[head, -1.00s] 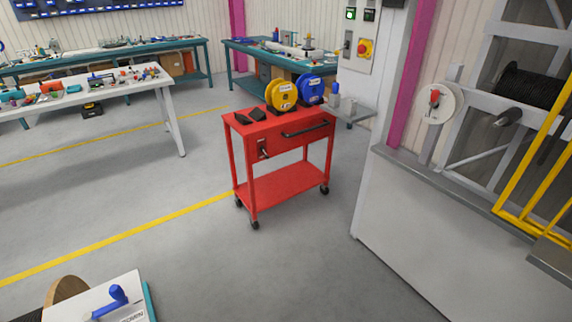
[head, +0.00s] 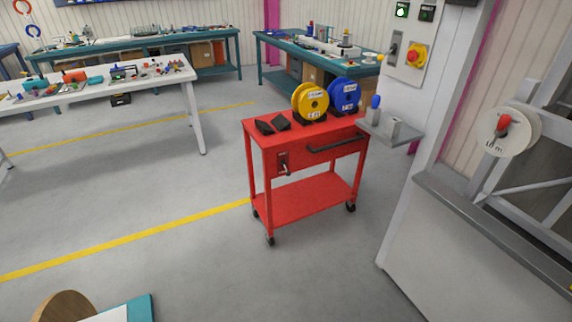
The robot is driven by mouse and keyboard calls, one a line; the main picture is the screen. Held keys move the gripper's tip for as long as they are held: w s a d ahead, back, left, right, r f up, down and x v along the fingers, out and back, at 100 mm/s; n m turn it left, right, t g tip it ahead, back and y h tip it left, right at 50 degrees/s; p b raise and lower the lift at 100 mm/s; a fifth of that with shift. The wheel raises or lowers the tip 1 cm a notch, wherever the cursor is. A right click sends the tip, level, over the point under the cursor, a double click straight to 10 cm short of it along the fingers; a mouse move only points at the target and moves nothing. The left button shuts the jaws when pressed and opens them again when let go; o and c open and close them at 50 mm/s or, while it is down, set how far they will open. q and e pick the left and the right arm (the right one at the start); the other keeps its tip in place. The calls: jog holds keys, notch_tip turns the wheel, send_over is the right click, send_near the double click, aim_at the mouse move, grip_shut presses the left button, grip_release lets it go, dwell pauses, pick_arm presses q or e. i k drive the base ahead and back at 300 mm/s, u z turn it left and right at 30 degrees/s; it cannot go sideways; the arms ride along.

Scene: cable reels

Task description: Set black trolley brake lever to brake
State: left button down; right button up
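A red trolley (head: 305,193) stands on the grey floor near the middle of the head view, on dark castors. On the left part of its front panel is a small dark plate with a brake lever (head: 286,168). The lever seems to point down; it is too small to read any marks beside it. A black handle bar (head: 337,145) runs along the front to the right of the lever. Neither of my grippers is in view.
A yellow reel (head: 311,102) and a blue reel (head: 345,95) stand on the trolley top, beside dark wedge blocks (head: 272,123). A grey shelf (head: 391,131) juts out close to the trolley's right. A white machine cabinet (head: 440,240) stands at the right. Floor before the trolley is clear.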

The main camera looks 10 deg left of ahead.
aim_at(288, 173)
jog(key=i, duration=1.5)
jog(key=z, duration=0.5)
